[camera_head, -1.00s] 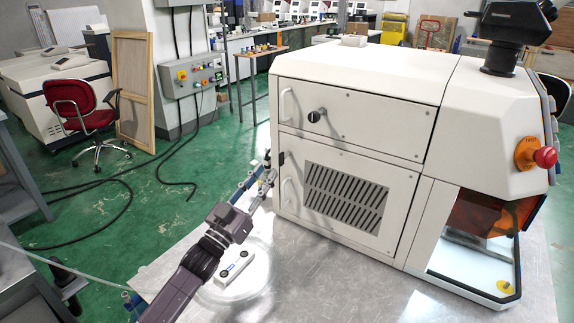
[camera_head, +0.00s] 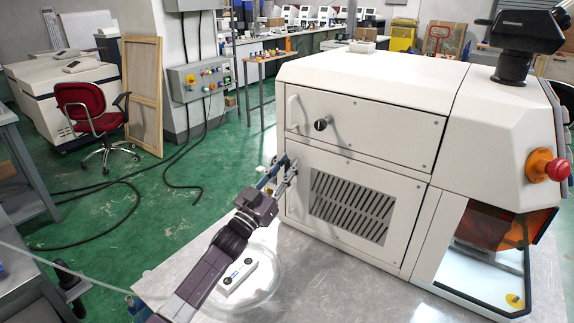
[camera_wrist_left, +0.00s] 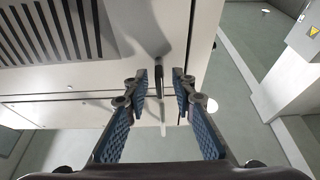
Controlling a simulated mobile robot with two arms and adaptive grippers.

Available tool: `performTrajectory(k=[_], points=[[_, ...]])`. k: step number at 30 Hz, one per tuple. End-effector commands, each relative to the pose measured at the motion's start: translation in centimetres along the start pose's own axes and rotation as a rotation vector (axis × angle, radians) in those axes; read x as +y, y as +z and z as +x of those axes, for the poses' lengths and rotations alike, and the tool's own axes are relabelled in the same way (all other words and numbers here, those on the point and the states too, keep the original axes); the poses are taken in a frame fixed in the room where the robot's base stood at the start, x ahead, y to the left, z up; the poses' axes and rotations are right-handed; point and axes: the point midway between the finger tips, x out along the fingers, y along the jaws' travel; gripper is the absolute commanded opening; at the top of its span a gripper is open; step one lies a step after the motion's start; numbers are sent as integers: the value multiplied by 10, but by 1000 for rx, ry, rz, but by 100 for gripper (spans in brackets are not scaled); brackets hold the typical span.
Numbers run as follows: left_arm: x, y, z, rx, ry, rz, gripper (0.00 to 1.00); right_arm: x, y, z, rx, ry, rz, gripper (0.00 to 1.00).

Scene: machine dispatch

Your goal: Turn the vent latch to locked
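The white machine (camera_head: 370,85) has a lower vent door with a slotted grille (camera_head: 350,205). The grille also shows in the left wrist view (camera_wrist_left: 50,30). A small dark latch (camera_wrist_left: 159,82) sits at the vent door's edge near the seam, between my left fingertips in the left wrist view. In the head view my gripper hides it, so I cannot read its setting. My left gripper (camera_head: 282,172) is at the door's upper left corner. Its blue-padded fingers (camera_wrist_left: 160,88) are apart, one on each side of the latch; contact is unclear. My right gripper is not in view.
A red emergency button (camera_head: 557,169) is at the right.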

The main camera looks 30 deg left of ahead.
Motion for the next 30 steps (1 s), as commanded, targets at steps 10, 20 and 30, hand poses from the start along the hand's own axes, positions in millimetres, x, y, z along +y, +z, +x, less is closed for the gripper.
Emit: performTrajectory(k=[10,20,30], points=[[0,0,0,0,0,0,3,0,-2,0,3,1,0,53],[0,0,0,1,3,6,0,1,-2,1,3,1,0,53],[0,1,-1,1,55,132,0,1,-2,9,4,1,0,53]])
